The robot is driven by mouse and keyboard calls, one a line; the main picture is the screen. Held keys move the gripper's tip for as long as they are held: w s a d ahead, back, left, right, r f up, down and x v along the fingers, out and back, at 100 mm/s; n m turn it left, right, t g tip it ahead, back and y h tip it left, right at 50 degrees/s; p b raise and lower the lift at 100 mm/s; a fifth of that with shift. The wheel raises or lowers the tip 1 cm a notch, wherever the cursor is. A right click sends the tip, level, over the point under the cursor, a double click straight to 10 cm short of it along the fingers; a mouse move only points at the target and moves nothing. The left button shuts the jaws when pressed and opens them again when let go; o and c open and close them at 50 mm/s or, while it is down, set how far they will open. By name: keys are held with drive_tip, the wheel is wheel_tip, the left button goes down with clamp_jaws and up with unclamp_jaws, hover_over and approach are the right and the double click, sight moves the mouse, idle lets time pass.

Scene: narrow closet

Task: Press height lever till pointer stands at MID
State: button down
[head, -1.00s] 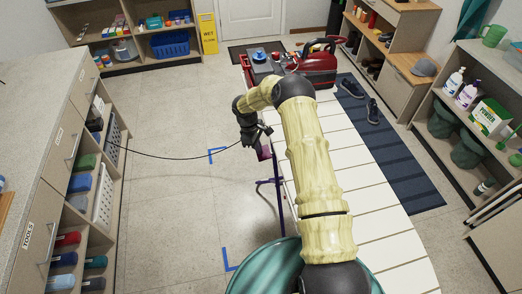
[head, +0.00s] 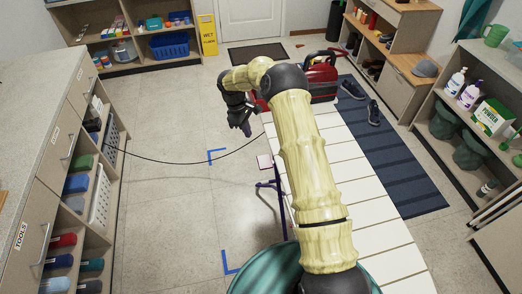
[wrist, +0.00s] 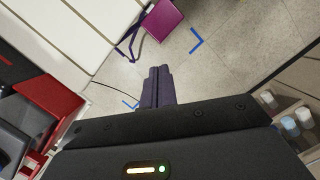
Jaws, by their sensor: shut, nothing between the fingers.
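The plate (wrist: 163,18) and a purple strap-like bar (wrist: 133,36) show at the top of the wrist view. I cannot tell which of these is the height lever; no pointer or MID mark is legible. My gripper (head: 246,133) is up and left of the plate in the head view, apart from it. Its dark fingers are together and empty in the wrist view (wrist: 158,72).
A red case (head: 320,80) stands at the board's far end, partly behind my arm. A black cable (head: 190,165) hangs across the left floor. Drawers and shelves (head: 75,160) line the left, shelves (head: 470,130) the right.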

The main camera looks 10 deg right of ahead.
drive_tip(key=b+v, duration=0.2)
drive_tip(key=v, duration=0.8)
drive_tip(key=shift+r, duration=0.3)
drive_tip(key=shift+a, duration=0.1)
